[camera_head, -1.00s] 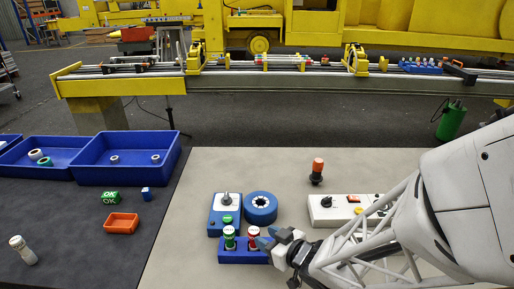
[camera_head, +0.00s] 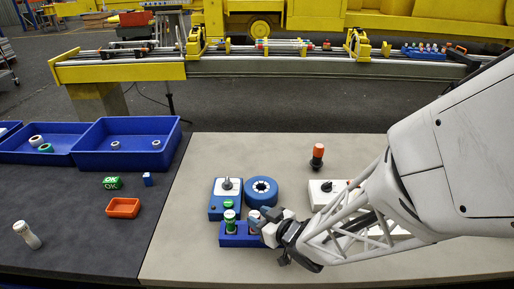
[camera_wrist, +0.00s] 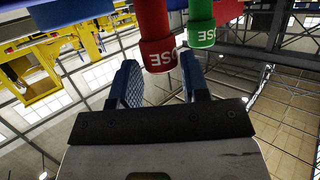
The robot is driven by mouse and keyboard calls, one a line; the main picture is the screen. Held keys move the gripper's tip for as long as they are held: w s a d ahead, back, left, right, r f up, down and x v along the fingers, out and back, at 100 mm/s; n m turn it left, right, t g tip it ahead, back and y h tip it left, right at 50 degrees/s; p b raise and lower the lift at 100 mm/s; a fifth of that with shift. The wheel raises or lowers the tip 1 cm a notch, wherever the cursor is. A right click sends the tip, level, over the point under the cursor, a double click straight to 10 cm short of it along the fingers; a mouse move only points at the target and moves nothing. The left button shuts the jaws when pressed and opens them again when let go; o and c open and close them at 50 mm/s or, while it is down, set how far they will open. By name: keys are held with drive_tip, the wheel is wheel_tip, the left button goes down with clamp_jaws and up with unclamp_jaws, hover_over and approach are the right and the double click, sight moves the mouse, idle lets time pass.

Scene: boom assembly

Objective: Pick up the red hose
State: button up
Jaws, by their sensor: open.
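The red hose (camera_head: 253,222) stands upright in the right side of a blue holder (camera_head: 233,241), partly hidden by my gripper in the head view. In the wrist view the red hose (camera_wrist: 156,42), with white lettering on its end, shows between and just beyond my fingers. My gripper (camera_head: 264,222) is open at the right side of the holder, beside the red hose. Its two blue fingers (camera_wrist: 159,66) are apart in the wrist view, with the end of the red hose between their tips. I cannot tell whether they touch it.
A green hose (camera_head: 229,223) stands left of the red one in the same holder. Behind are a blue-and-white device (camera_head: 226,206) and a blue ring (camera_head: 261,191). A control box (camera_head: 322,193) is on the right.

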sight(250, 213)
drive_tip(key=shift+x, duration=2.15)
drive_tip(key=shift+c, duration=0.2)
clamp_jaws()
